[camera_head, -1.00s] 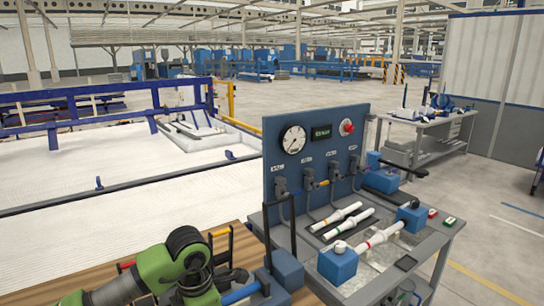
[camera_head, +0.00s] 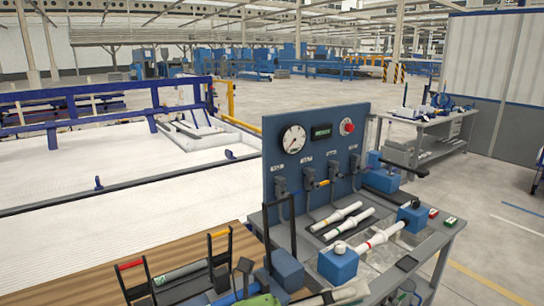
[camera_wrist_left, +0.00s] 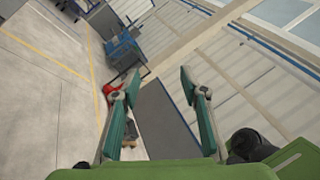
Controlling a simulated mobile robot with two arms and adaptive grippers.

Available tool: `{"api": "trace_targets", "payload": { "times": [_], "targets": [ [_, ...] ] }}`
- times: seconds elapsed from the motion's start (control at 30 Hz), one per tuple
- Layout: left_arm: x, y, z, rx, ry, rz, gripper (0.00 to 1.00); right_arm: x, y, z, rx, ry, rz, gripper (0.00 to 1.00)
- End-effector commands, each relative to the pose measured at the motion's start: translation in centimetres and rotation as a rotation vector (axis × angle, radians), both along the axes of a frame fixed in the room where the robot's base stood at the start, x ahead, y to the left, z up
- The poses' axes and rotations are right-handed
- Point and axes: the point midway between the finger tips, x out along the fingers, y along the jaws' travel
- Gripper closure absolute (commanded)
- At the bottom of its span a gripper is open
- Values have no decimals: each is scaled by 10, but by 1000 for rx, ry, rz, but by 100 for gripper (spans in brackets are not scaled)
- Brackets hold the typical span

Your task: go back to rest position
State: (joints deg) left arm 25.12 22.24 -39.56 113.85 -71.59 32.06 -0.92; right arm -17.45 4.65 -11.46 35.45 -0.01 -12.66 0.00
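My left gripper (camera_head: 253,271) is at the bottom edge of the head view, largely cut off, with dark finger parts and a bit of green body beside the blue block. In the left wrist view its two teal-padded fingers (camera_wrist_left: 158,88) stand wide apart with nothing between them. It points away from the workpieces, toward floor and pale wall panels. My right gripper is not identifiable in these frames. White pipes with coloured bands (camera_head: 347,228) lie on the grey test bench (camera_head: 450,232). A pale pipe-like shape (camera_head: 345,292) shows at the bottom edge; what holds it is unclear.
A blue gauge panel (camera_head: 318,135) stands upright on the bench. Blue clamp blocks (camera_head: 338,264) stand before it. Floor is open at right.

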Motion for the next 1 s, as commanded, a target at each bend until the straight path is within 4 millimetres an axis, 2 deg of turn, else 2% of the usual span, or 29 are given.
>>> {"api": "trace_targets", "payload": {
  "times": [0.03,0.1,0.17,0.2,0.27,0.33,0.4,0.47,0.57,0.6,0.67,0.7,0.8,0.9,1.0],
  "targets": [
    [13,15,19,-135,98,76,60,1,0,0,0,-1,0,60],
    [37,45,38,-309,236,194,60,1,0,0,0,-1,0,60],
    [59,76,42,-445,365,301,60,1,0,0,0,-1,0,60],
    [73,99,39,-528,456,375,60,1,0,0,0,-2,0,60],
    [92,135,25,-644,597,489,60,2,0,0,1,-3,0,60],
    [107,178,-5,-760,769,627,60,3,0,0,0,-4,0,60],
    [113,215,-43,-853,939,760,60,5,0,0,0,-6,0,60],
    [110,243,-80,-914,1079,870,60,6,0,0,1,-7,0,60],
    [91,280,-145,-987,1312,1046,60,6,0,0,1,-8,0,60],
    [78,291,-171,-1005,1403,1115,60,6,0,0,1,-8,0,60],
    [55,304,-207,-1024,1539,1214,60,6,0,0,1,-8,0,60],
    [37,312,-230,-1028,1626,1279,60,6,1,0,1,-8,0,60],
    [-9,321,-274,-1021,1816,1411,60,6,1,0,1,-9,0,60],
    [-50,325,-303,-996,1965,1516,60,6,1,0,1,-9,-1,60],
    [-89,325,-324,-962,2095,1602,60,6,1,0,2,-9,-1,60]
  ]
}}
